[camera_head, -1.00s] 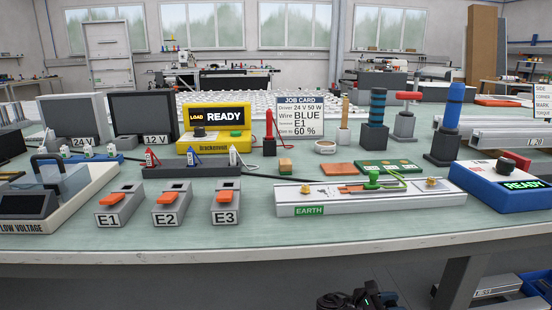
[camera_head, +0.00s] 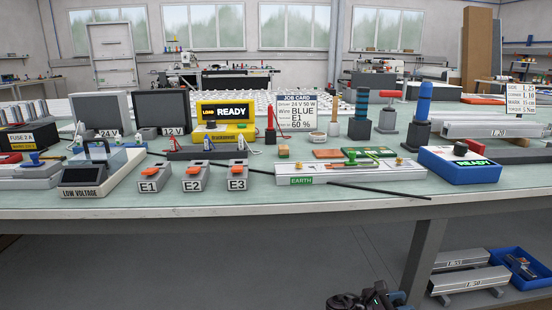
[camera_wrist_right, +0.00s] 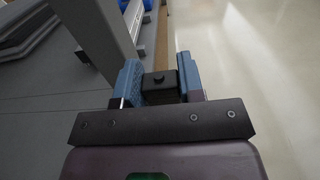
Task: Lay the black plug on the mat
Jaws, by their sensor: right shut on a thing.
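In the right wrist view my right gripper (camera_wrist_right: 159,72) has its two blue fingers closed on a black block with a small round knob. This block, the black plug (camera_wrist_right: 160,87), sits between the fingers, with its far side hidden. The gripper is over a pale floor beside a grey structure, and I see no mat under it. In the head view I cannot tell which surface is the mat; the bench top (camera_head: 270,196) is grey-green. The held plug cannot be made out in the head view. My left gripper is not in view.
A long black rod or cable (camera_head: 380,190) lies on the bench in front of the EARTH rail (camera_head: 345,173). The front strip of the bench is mostly clear.

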